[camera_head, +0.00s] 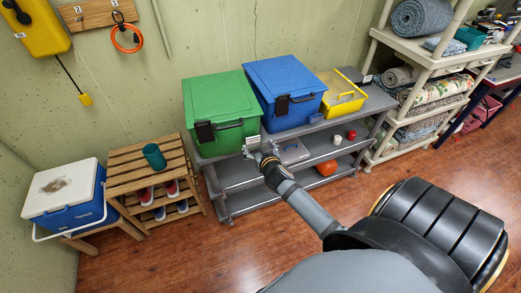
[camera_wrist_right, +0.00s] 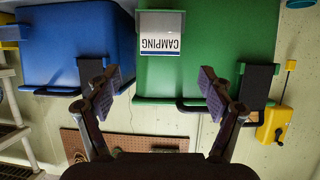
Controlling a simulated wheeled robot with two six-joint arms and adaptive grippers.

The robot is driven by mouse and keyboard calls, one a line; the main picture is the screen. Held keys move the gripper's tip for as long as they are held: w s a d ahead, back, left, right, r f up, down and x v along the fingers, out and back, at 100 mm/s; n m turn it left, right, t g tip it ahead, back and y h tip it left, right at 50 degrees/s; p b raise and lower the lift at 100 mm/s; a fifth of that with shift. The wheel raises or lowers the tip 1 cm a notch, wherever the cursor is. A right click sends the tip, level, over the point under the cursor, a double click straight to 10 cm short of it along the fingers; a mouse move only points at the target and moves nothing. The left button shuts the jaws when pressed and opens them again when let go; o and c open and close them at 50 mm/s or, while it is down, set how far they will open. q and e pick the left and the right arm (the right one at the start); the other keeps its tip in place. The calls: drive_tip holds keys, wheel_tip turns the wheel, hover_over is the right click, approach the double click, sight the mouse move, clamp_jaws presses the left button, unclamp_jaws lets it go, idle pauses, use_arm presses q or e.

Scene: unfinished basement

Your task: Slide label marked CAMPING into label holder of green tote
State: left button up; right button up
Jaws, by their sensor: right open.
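The green tote (camera_head: 220,107) stands at the left end of the grey shelf's top. It also fills the upper right of the right wrist view (camera_wrist_right: 215,40). The white label marked CAMPING (camera_wrist_right: 161,34) shows upside down against the green tote's front, near the edge beside the blue tote. My left gripper is not in view.
A blue tote (camera_head: 285,85) stands close to the green one, with a yellow bin (camera_head: 343,94) further right. The grey shelf (camera_head: 240,176) has lower tiers holding a few items. A slatted wooden rack (camera_head: 130,180) and a cooler (camera_head: 68,206) stand at left. Open floor lies in front.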

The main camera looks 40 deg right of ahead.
drive_tip(key=v, duration=0.3)
drive_tip(key=shift+s+a+r, duration=0.1)
drive_tip(key=shift+s+r, duration=0.05)
drive_tip(key=shift+s, duration=0.05)
idle(0.5)
drive_tip(key=s+f+n+g+y, duration=0.15)
drive_tip(key=s+f, duration=0.35)
drive_tip(key=f, duration=0.5)
drive_tip(key=s+f+g, duration=0.3)
drive_tip(key=s+f, duration=0.1)
drive_tip(key=f, duration=0.6)
drive_tip(key=s+f+n+g, duration=0.15)
drive_tip(key=s+f, duration=0.35)
drive_tip(key=f, duration=0.5)
drive_tip(key=s+a+f+g, duration=0.1)
drive_tip(key=s+f+g, duration=0.1)
drive_tip(key=s+f, duration=0.3)
drive_tip(key=s+a+f+g+y, duration=0.1)
drive_tip(key=s+f, duration=0.4)
drive_tip(key=s, duration=0.7)
drive_tip(key=s+a+f+n+g+y, duration=0.1)
drive_tip(key=s+a+f+g, duration=0.1)
drive_tip(key=s+f, duration=0.3)
drive_tip(key=s, duration=0.4)
drive_tip(key=shift+a+f+g, duration=0.3)
drive_tip(key=shift+f+g, duration=0.05)
drive_tip(key=shift+g, duration=0.05)
